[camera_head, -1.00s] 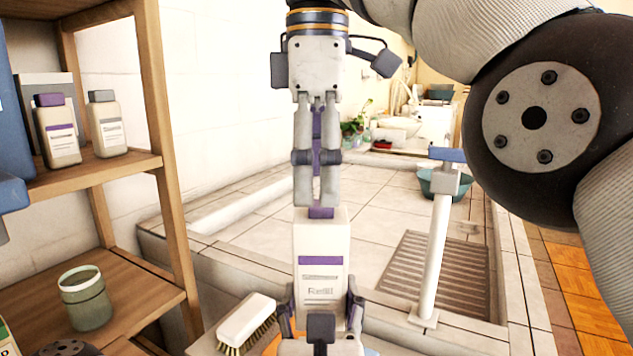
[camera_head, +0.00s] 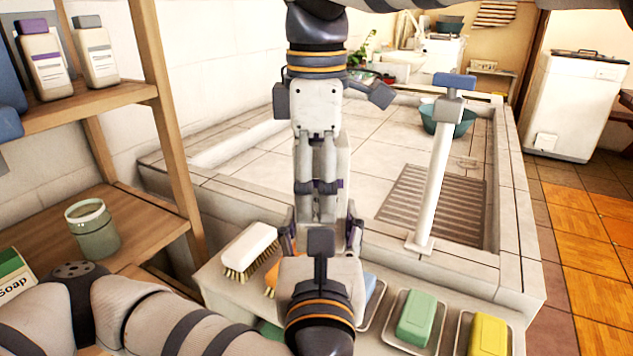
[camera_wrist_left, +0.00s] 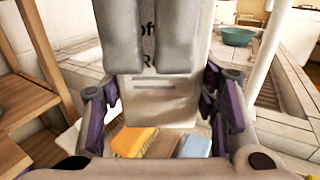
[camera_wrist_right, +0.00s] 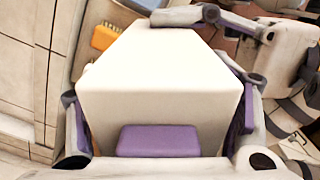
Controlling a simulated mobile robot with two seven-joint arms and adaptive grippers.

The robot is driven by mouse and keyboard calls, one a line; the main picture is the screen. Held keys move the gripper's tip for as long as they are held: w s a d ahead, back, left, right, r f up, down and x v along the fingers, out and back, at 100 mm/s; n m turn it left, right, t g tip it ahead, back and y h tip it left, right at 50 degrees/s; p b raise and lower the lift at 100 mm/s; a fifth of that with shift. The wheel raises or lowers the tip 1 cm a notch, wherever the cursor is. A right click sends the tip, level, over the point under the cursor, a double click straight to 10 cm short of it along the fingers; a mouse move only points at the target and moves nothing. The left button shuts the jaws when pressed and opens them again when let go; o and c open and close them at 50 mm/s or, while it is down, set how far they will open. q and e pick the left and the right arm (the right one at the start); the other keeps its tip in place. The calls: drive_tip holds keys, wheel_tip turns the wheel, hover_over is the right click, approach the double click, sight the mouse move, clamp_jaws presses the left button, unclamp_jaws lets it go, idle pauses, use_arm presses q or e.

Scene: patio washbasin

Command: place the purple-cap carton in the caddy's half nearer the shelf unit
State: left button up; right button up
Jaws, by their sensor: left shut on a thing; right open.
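A white purple-cap carton (camera_head: 344,160) is held upright in my left gripper (camera_head: 320,236), which is shut on its lower part above the bench. In the head view the right gripper hides most of the carton. My right gripper (camera_head: 316,214) points down with open fingers around the carton. In the right wrist view the carton (camera_wrist_right: 165,80) lies between those fingers, its purple cap (camera_wrist_right: 158,140) towards the camera; I cannot tell whether they touch it. The left wrist view shows the carton's printed face (camera_wrist_left: 160,95) behind grey fingers. I cannot make out a caddy.
The wooden shelf unit (camera_head: 160,110) at left holds another purple-cap carton (camera_head: 43,62), a grey-cap carton (camera_head: 95,50) and a green jar (camera_head: 93,230). A brush (camera_head: 248,250), a green block (camera_head: 416,318) and a yellow block (camera_head: 487,335) lie on the bench. A white post (camera_head: 436,170) stands right.

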use_arm(q)
drive_tip(key=shift+r, duration=0.1)
use_arm(e)
drive_tip(key=c, duration=1.7)
use_arm(q)
drive_tip(key=o, duration=1.8)
